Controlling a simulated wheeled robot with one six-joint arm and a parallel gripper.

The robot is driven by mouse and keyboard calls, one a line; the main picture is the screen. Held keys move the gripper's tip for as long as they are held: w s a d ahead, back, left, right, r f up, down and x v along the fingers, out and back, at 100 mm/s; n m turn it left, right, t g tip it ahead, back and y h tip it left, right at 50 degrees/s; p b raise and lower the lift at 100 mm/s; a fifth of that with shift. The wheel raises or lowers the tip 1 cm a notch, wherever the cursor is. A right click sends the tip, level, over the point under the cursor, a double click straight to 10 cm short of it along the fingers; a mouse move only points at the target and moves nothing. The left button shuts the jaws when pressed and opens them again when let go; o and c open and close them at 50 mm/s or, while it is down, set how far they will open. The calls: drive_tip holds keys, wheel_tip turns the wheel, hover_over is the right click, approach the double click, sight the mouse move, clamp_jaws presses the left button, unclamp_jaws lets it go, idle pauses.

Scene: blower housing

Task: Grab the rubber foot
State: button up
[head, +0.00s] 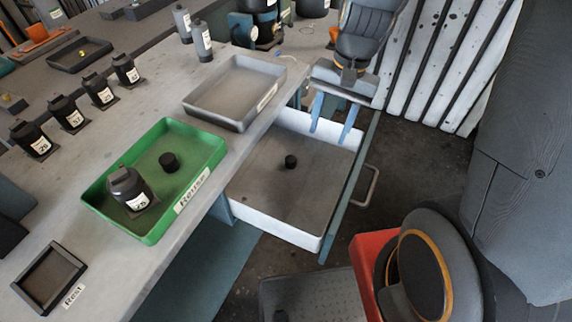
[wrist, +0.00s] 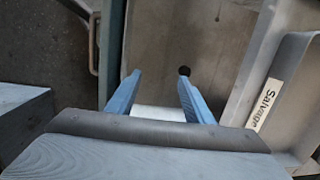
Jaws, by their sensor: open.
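A small black round piece, which looks like the rubber foot (head: 291,161), lies on the floor of the open drawer (head: 270,195). It also shows in the wrist view (wrist: 184,71), just beyond the tip of the right-hand finger. My gripper (head: 333,120) is open and empty, with its blue fingers pointing down at the far end of the drawer. It is apart from the foot, on the far side of it. A second black round piece (head: 169,162) lies in the green Reuse tray (head: 205,160), beside a black blower housing (head: 130,188) with a label.
The grey tray (head: 235,90), labelled Salvage in the wrist view (wrist: 268,105), stands on the bench beside the drawer. The white drawer walls (head: 310,122) rise around the foot. A small Rest tray (head: 50,278) and several black housings (head: 65,113) stand on the bench.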

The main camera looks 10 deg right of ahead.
sight(292, 158)
drive_tip(key=shift+w+a+f+m+g+y+b, duration=0.15)
drive_tip(key=shift+w+a+f+m+y+b, duration=0.35)
drive_tip(key=shift+w+a+f+m, duration=1.55)
drive_tip(key=shift+w+a+f+m+g+y+b, duration=0.15)
drive_tip(key=shift+a+f+m+y+b, duration=0.35)
drive_tip(key=shift+f, duration=3.1)
drive_tip(key=shift+w+a+f+m+g+y+b, duration=0.25)
drive_tip(key=shift+w+a+f+m+b, duration=0.7)
drive_tip(key=shift+f, duration=1.9)
drive_tip(key=shift+w+m, duration=0.1)
drive_tip(key=shift+m, duration=0.2)
drive_tip(key=c, duration=1.1)
